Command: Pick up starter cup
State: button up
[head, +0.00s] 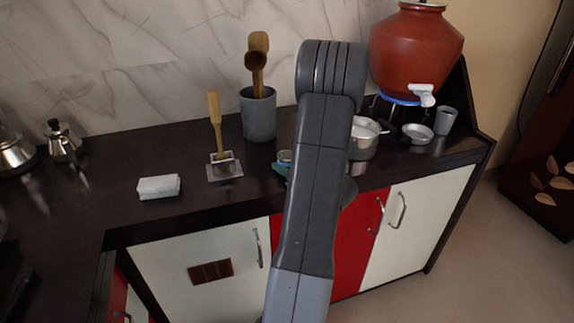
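A small grey cup (446,121) stands upright on the dark counter at the right, beside a shallow metal bowl. A small bluish rounded thing (284,157) shows just left of my arm near the counter's front. It is mostly hidden, and I cannot tell if it is a cup. I cannot tell which of these is the starter cup. My arm rises through the middle of the view and hides the counter behind it. My gripper's fingers are hidden behind the arm, so I cannot see whether they hold anything.
A clay water pot (415,45) with a white tap stands at the back right. A metal pan (365,130), a bowl (417,134), a grey utensil crock (258,115), a holder with a wooden-handled tool (224,170) and a white folded cloth (159,187) are on the counter (100,200).

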jog(key=shift+c, duration=0.6)
jog(key=shift+r, duration=0.1)
notch_tip(320, 180, up, 10)
jog(key=p, duration=0.1)
jog(key=o, duration=0.5)
jog(key=shift+c, duration=0.2)
grip_shut()
